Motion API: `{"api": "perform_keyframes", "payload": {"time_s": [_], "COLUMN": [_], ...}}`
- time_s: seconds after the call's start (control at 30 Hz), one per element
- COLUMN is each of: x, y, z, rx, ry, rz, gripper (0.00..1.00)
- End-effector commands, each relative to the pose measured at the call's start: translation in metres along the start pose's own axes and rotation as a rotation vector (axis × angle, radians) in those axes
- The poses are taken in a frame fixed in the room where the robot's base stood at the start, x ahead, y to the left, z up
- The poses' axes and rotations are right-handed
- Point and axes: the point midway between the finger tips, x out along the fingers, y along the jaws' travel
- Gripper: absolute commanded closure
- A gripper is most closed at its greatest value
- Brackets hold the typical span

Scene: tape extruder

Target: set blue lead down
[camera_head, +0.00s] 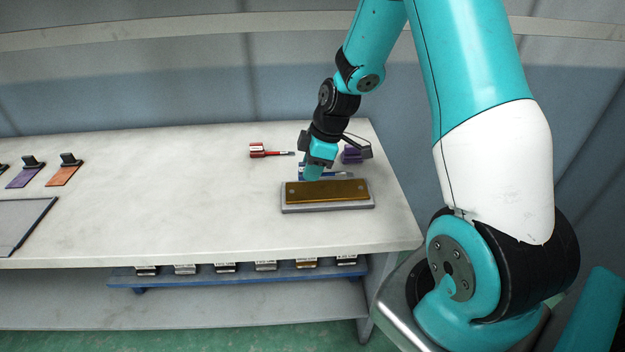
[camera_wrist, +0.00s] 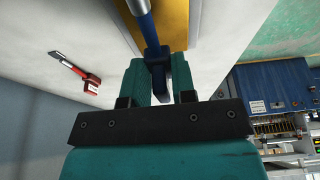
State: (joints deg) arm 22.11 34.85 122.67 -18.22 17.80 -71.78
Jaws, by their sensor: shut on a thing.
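The blue lead (camera_wrist: 157,56) is held between the two teal fingers of my gripper (camera_wrist: 158,85) in the wrist view. In the head view my gripper (camera_head: 313,172) is low over the table, just behind the brass plate. The blue lead (camera_head: 340,174) shows there as a short blue piece with a pale shaft pointing right. It is beside the back edge of the brass plate (camera_head: 327,190). I cannot tell whether the lead touches the table. Part of it is hidden by the fingers.
The brass plate lies on a grey base (camera_head: 328,207). A red lead (camera_head: 267,151) lies behind and left. A purple item (camera_head: 351,156) is just right of my wrist. Orange (camera_head: 63,176) and purple (camera_head: 25,177) plates stand at far left. The table middle (camera_head: 180,190) is clear.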

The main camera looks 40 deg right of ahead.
Motion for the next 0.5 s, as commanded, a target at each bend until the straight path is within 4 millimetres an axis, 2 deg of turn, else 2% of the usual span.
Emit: {"api": "perform_keyframes", "payload": {"time_s": [0.23, 0.5], "x": [0.032, 0.037], "y": [-0.001, 0.0], "z": [0.011, 0.012], "rx": [0.001, 0.0], "ry": [-0.001, 0.0], "rz": [-0.003, 0.001], "gripper": [1.0, 1.0]}}
